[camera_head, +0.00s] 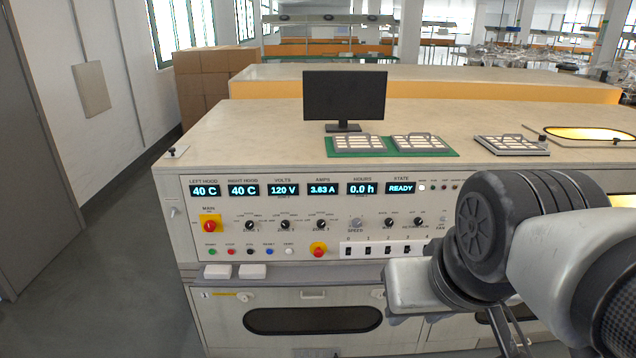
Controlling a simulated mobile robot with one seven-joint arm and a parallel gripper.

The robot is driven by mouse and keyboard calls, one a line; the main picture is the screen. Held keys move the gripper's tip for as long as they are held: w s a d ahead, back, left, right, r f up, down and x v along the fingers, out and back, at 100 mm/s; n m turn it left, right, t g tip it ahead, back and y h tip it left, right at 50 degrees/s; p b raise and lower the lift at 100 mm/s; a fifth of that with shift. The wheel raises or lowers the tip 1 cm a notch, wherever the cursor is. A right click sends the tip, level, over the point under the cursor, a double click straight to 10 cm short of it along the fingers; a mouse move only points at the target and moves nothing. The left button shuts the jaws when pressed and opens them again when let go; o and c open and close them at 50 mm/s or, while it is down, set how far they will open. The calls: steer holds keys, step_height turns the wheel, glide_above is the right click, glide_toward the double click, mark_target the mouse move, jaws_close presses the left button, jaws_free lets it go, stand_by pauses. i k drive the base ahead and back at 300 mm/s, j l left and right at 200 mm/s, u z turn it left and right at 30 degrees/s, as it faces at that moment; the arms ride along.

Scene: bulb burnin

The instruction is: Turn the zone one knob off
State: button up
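The zone one knob (250,226) is a small black dial on the front control panel, right of the main red switch on its yellow plate (210,225). My arm comes in from the right, well apart from the zone one knob, and covers the panel's right part. My gripper's fingers cannot be made out clearly at the arm's lower end.
Lit displays (283,190) read 40 C, 40 C, 120 V, 3.63 A, 0.0 h and READY. A red emergency button (318,250) sits below the knobs. A monitor (344,96) and trays on a green mat (445,153) stand on top. Floor at left is clear.

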mark_target(249, 225)
steer(key=i+j+z, duration=0.45)
steer(key=i+j, duration=0.65)
steer(key=j, duration=0.1)
